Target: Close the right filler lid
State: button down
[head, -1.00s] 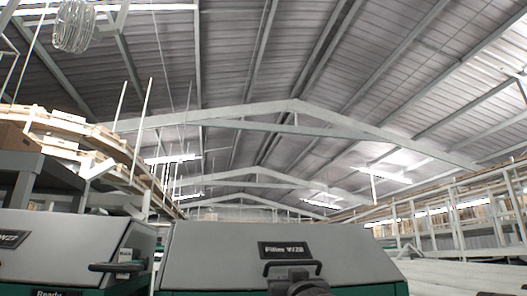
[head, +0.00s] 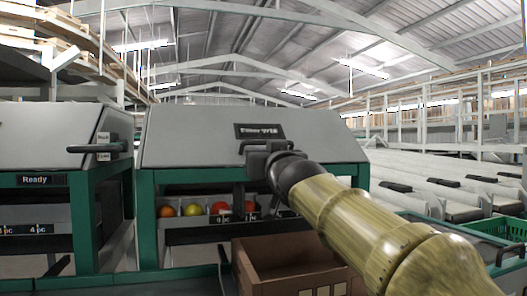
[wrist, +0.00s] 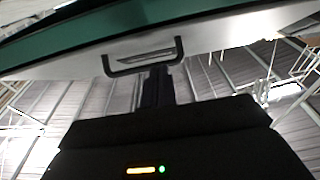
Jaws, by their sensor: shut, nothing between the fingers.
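The right filler lid (head: 205,135) is a grey sloping panel with a dark "Filler" label, centred in the head view. Its lower edge appears to lie along the green frame; I cannot tell whether it is fully seated. Its dark bar handle (head: 267,143) is near that lower edge. The handle also shows in the wrist view (wrist: 143,62). My gripper (wrist: 157,72) is shut and empty, its fingertips close to the handle; contact is unclear. In the head view my dark wrist partly hides the handle and the lid's lower edge.
A second filler with a "Ready" display (head: 35,180) stands at left, its handle (head: 95,148) sticking out. A brown carton (head: 290,250) stands below my arm. A green crate (head: 490,228) is at right.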

jog(key=s+d+f+b, duration=0.1)
jog(key=s+f+b, duration=0.2)
jog(key=f+b, duration=0.3)
jog(key=shift+s+d+f, duration=0.15)
jog(key=shift+s+f, duration=0.05)
jog(key=shift+f, duration=0.45)
